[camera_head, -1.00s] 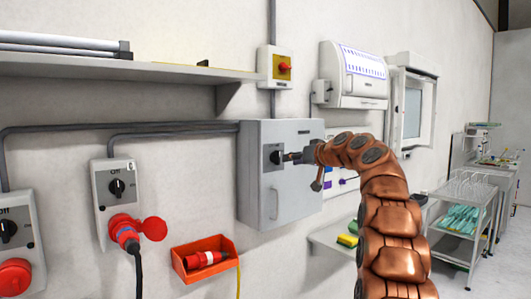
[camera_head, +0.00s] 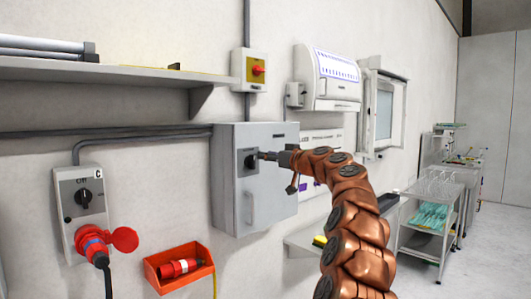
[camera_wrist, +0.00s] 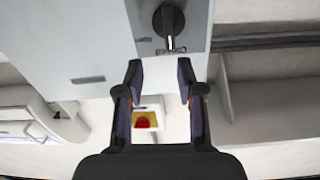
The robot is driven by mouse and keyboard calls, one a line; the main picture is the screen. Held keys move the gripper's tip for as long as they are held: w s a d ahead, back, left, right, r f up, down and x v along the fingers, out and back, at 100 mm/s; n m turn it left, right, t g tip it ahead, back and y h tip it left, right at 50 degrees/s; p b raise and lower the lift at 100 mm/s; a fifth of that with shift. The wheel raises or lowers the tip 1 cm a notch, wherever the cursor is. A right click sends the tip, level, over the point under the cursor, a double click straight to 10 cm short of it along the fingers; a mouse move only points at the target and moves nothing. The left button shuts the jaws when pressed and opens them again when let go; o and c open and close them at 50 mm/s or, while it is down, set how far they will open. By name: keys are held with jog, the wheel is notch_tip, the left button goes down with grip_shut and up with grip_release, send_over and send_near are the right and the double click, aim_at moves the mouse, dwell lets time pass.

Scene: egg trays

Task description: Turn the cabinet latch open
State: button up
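The grey cabinet (camera_head: 270,200) hangs on the wall in the middle of the head view. Its latch is a black round knob on a grey plate (camera_head: 242,163) at the upper left of the door. In the wrist view the latch knob (camera_wrist: 168,20) shows at the top, with its bar pointing down in the picture. My gripper (camera_head: 264,156) is at the latch in the head view. In the wrist view my gripper (camera_wrist: 162,78) is open, two dark fingers apart with nothing between them. The knob lies just beyond the fingertips; contact cannot be told.
A yellow switch box with a red knob (camera_head: 257,70) is above the cabinet, and a white panel box (camera_head: 328,78) is up to the right. A shelf (camera_head: 120,72) is at upper left. A red bin (camera_head: 178,268) and a socket box (camera_head: 82,205) are at lower left.

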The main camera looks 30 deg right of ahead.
aim_at(254, 156)
jog(key=shift+n, duration=0.5)
jog(key=w, duration=0.1)
jog(key=w+a+p, duration=0.1)
jog(key=w, duration=0.1)
jog(key=w+a, duration=0.1)
jog(key=shift+w+a+p, duration=0.1)
jog(key=shift+w+p, duration=0.05)
jog(key=shift+p, duration=0.15)
jog(key=shift+w+a+f, duration=0.2)
jog(key=shift+w+f, duration=0.05)
jog(key=shift+w, duration=0.4)
jog(key=shift+c, duration=0.4)
